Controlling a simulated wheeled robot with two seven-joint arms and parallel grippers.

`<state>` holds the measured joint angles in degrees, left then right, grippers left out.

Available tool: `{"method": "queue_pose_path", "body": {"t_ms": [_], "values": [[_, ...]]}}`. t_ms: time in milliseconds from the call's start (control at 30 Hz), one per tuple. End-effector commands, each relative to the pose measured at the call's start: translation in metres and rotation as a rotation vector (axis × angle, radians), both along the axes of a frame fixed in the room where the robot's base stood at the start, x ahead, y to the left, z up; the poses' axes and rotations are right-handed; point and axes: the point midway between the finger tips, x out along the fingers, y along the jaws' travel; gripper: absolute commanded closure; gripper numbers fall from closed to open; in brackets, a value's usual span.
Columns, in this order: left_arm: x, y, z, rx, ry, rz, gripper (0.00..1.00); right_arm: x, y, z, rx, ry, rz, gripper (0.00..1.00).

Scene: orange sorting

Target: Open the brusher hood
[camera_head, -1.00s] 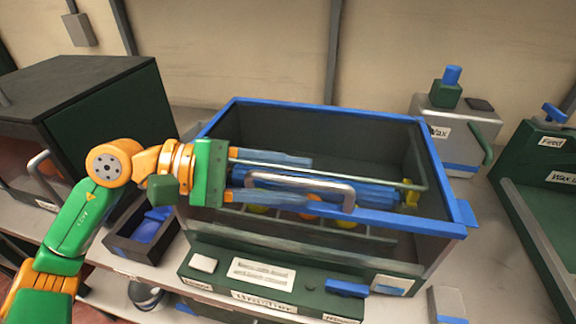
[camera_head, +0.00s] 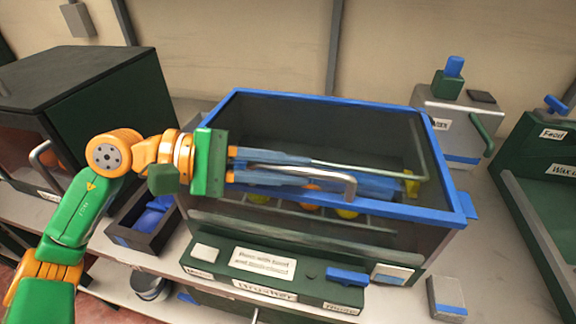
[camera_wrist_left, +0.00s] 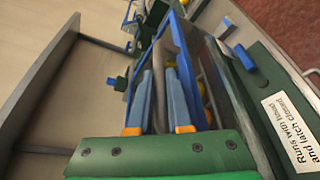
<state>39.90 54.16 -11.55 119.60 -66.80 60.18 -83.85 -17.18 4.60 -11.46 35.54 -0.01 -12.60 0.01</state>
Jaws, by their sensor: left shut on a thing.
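The brusher hood (camera_head: 330,98) is a see-through cover with a blue frame on the brusher. Its lid looks down. A silver bar handle (camera_head: 348,188) runs along its front, and also shows in the left wrist view (camera_wrist_left: 160,107). My left gripper (camera_head: 312,170) comes in from the left with its two blue-grey fingers shut on the handle; in the wrist view the bar lies between the fingers. The brusher's green front panel (camera_head: 215,270) carries a blue latch-like piece (camera_head: 347,276). My right gripper is not in view.
A dark open box (camera_head: 118,240) with blue contents stands left of the brusher, below my left arm. A dark green cabinet (camera_head: 100,75) is behind the arm. The wax unit (camera_head: 460,150) and a green feed machine (camera_head: 530,200) stand at right. Orange and yellow fruit shows inside the brusher.

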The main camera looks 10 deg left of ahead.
Motion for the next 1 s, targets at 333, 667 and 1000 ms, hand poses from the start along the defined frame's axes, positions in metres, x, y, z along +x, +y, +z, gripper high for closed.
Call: {"method": "queue_pose_path", "body": {"t_ms": [333, 667, 1000], "values": [[0.0, 0.0, -0.001, 0.001, 0.002, -0.001, 1.0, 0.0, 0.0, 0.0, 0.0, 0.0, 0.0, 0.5], [0.0, 0.0, -0.001, 0.002, 0.002, -0.001, 1.0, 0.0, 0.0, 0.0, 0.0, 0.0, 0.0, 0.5], [0.002, 0.0, 0.013, 0.001, 0.0, -0.001, 1.0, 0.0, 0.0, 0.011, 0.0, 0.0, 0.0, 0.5]]}}
